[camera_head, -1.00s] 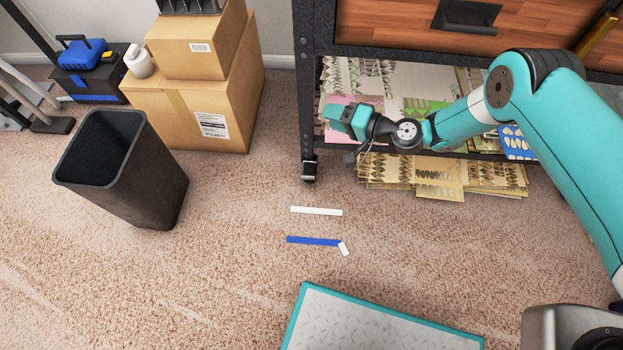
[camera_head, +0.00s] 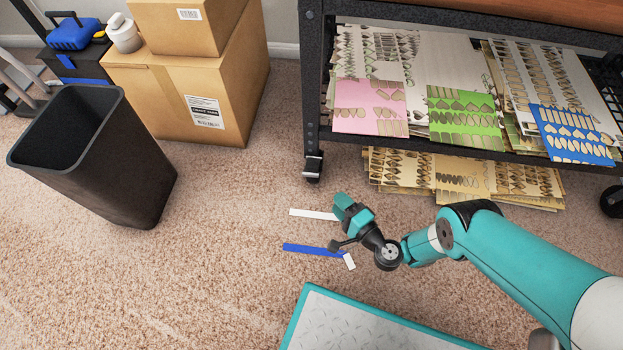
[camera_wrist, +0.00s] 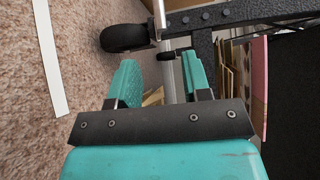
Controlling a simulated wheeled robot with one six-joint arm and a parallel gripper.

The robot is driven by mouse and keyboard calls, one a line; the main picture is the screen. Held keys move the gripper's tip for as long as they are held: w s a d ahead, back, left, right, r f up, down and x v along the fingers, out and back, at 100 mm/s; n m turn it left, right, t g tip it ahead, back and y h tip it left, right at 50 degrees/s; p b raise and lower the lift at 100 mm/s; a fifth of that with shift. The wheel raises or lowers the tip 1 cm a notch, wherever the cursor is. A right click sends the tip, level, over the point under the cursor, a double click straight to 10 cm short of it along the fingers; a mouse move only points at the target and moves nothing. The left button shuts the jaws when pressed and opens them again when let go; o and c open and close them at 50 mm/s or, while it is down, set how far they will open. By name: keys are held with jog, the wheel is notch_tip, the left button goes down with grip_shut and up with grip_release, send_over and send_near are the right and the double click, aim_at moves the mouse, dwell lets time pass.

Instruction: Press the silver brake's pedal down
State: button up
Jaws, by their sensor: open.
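A caster with a dark wheel and a silver part, seemingly the brake (camera_head: 313,163), is at the foot of the cart's near left leg.
The black cart frame (camera_head: 312,80) holds a shelf of patterned sheets (camera_head: 370,105), with more sheets (camera_head: 460,180) beneath. White (camera_head: 310,214) and blue (camera_head: 305,249) strips mark the carpet. A dark bin (camera_head: 110,160) and cardboard boxes (camera_head: 190,85) stand left.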

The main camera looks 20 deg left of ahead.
aim_at(312, 173)
jog(key=shift+b+x, duration=4.5)
jog(key=shift+x, duration=1.95)
jog(key=shift+f, duration=0.1)
grip_shut()
